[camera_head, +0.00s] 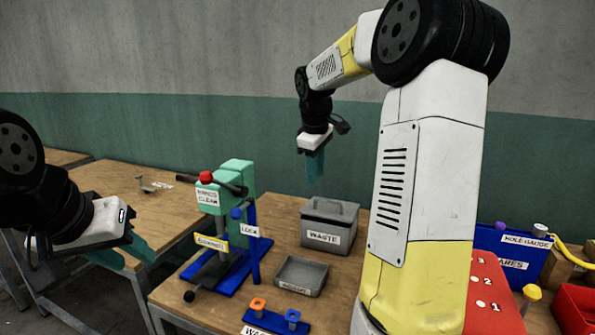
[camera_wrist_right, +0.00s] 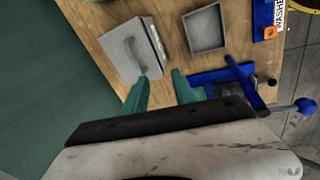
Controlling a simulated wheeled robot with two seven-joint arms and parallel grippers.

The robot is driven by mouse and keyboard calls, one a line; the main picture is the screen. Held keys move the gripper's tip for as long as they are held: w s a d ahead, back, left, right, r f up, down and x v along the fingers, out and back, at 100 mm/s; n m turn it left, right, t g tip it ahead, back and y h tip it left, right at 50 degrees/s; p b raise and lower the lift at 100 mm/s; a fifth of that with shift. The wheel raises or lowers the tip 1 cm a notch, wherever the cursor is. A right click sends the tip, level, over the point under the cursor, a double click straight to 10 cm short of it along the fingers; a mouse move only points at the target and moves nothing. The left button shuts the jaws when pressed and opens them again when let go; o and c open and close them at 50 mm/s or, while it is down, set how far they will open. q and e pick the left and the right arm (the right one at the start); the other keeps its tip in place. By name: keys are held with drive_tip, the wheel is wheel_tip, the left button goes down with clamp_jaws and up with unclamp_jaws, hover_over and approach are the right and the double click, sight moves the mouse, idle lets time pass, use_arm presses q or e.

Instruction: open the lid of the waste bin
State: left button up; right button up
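The waste bin (camera_head: 328,225) is a grey box labelled WASTE on the wooden table, with its grey lid (camera_head: 329,210) on top and a raised handle on the lid. The lid lies shut.
A teal press (camera_head: 235,178) on a blue base stands left of the bin. A shallow grey tray (camera_head: 300,275) lies in front of the bin. A blue SPARES bin (camera_head: 510,250) and a red box (camera_head: 575,308) are at the right. A wall (camera_head: 240,130) rises behind.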

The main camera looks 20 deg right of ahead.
drive_tip(key=shift+s+a+r+m, duration=0.15)
drive_tip(key=shift+s+a+r, duration=0.15)
drive_tip(key=shift+s, duration=0.15)
drive_tip(key=shift+s+a+r+m, duration=0.15)
drive_tip(key=shift+s+a, duration=0.1)
drive_tip(key=shift+s, duration=0.25)
drive_tip(key=shift+s+a+r+m, duration=0.1)
drive_tip(key=shift+s+a+r, duration=0.2)
drive_tip(key=shift+s, duration=0.15)
drive_tip(key=shift+w+f, duration=0.1)
drive_tip(key=shift+f, duration=0.05)
drive_tip(key=c, duration=0.5)
drive_tip(key=shift+w+d+f+n, duration=0.1)
drive_tip(key=shift+d+f+n, duration=0.1)
drive_tip(key=shift+n, duration=0.5)
clamp_jaws()
drive_tip(key=n+t+h, duration=0.2)
drive_tip(key=n, duration=1.7)
approach(325, 210)
drive_tip(key=x, duration=0.5)
drive_tip(key=shift+a+f, duration=0.1)
drive_tip(key=shift+a, duration=0.05)
